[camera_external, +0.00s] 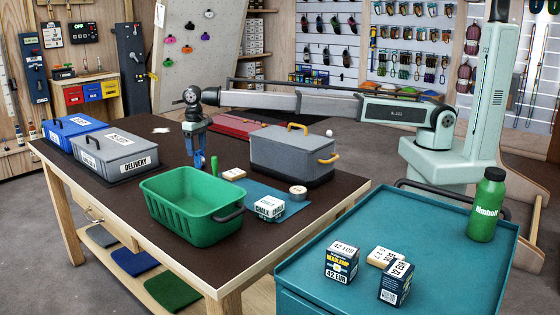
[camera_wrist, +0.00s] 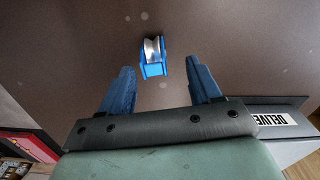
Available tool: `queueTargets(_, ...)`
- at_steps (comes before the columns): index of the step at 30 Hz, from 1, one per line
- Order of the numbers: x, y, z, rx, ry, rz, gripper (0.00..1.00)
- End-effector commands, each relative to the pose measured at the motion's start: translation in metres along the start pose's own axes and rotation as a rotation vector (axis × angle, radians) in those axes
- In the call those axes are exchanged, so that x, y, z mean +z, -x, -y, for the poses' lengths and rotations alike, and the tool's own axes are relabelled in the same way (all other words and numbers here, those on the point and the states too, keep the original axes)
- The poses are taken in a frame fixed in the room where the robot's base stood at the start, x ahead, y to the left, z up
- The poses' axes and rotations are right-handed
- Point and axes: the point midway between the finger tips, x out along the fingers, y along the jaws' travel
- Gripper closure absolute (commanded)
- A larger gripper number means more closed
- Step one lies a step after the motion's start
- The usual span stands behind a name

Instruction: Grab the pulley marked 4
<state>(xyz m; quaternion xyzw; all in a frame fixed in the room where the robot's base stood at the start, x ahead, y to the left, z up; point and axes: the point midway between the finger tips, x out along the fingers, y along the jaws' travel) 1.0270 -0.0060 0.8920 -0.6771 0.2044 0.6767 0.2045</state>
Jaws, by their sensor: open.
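A blue pulley (camera_wrist: 153,68) with a silver metal wheel lies on the dark brown tabletop in the wrist view. It is just beyond my fingertips, between their lines and a little nearer the left finger. No number can be read on it. My gripper (camera_wrist: 159,72) is open and empty, with its two blue fingers spread apart. In the external view my gripper (camera_external: 198,165) points down above the table, behind the green basket. I cannot make out the pulley there.
A green basket (camera_external: 190,203) stands at the table's front. A grey DELIVERY box (camera_external: 116,155) and a blue box (camera_external: 72,127) stand left, a grey lidded case (camera_external: 290,153) right. A chalk box (camera_external: 270,206) lies on a blue mat. Bare tabletop surrounds the pulley.

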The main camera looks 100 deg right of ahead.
Motion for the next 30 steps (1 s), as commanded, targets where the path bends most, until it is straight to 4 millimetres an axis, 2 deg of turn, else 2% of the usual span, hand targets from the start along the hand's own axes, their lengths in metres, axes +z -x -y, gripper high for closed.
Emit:
queueTargets(12, 0.003, -0.047, -0.007, 0.001, 0.000, 0.001, 0.37)
queueTargets(20, 0.002, -0.049, -0.007, 0.000, 0.000, 0.000, 0.38)
queueTargets(30, 0.002, -0.048, -0.007, 0.000, 0.000, 0.000, 0.71)
